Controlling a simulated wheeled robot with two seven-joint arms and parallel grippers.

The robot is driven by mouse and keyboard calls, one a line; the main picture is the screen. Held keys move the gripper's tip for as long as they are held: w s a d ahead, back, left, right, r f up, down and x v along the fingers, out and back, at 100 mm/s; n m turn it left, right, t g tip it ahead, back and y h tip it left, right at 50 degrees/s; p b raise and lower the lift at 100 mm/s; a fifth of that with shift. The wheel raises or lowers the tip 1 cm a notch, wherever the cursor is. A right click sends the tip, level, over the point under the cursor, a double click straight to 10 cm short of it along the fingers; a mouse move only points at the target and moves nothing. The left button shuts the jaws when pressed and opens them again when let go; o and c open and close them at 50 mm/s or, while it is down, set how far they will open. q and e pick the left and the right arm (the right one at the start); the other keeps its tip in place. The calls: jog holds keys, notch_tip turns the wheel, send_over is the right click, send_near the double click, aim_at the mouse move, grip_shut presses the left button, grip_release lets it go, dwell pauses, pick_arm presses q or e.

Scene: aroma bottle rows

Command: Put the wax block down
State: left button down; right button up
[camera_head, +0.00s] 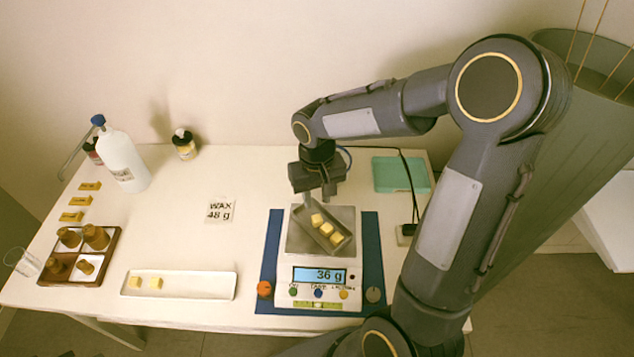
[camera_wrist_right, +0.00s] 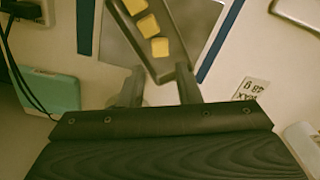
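My right gripper (camera_head: 312,196) is above the back edge of the scale, pointing down. In the wrist view its two fingers (camera_wrist_right: 160,90) are spread apart with no wax block between them. Three yellow wax blocks (camera_head: 326,229) lie in a row in a dark tilted-looking dish (camera_head: 343,248) on the scale's metal plate; they also show in the wrist view (camera_wrist_right: 148,26). The near end of the dish lies by the fingertips; I cannot tell if they touch it. The scale (camera_head: 319,297) reads 36 g. A white tray (camera_head: 206,286) holds two more wax blocks (camera_head: 155,283). My left gripper is out of view.
A card (camera_head: 220,210) reads "WAX 48 g". A blue mat (camera_head: 269,262) lies under the scale. A brown bottle box (camera_head: 112,237), a white wash bottle (camera_head: 123,160) and a small dark bottle (camera_head: 184,145) stand at left. A green case (camera_head: 401,174) and a cable are at right.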

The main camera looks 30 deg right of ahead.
jog(key=s+r+t+y, duration=0.2)
jog(key=s+r, duration=0.7)
jog(key=r, duration=0.1)
jog(key=s+a+t+y, duration=0.1)
jog(key=s+a+t, duration=0.2)
jog(key=s, duration=0.5)
jog(key=shift+a+n+t+y, duration=0.3)
jog(key=shift+a+y, duration=0.1)
jog(key=shift+a, duration=0.25)
jog(key=shift+o, duration=0.4)
dwell(2.4)
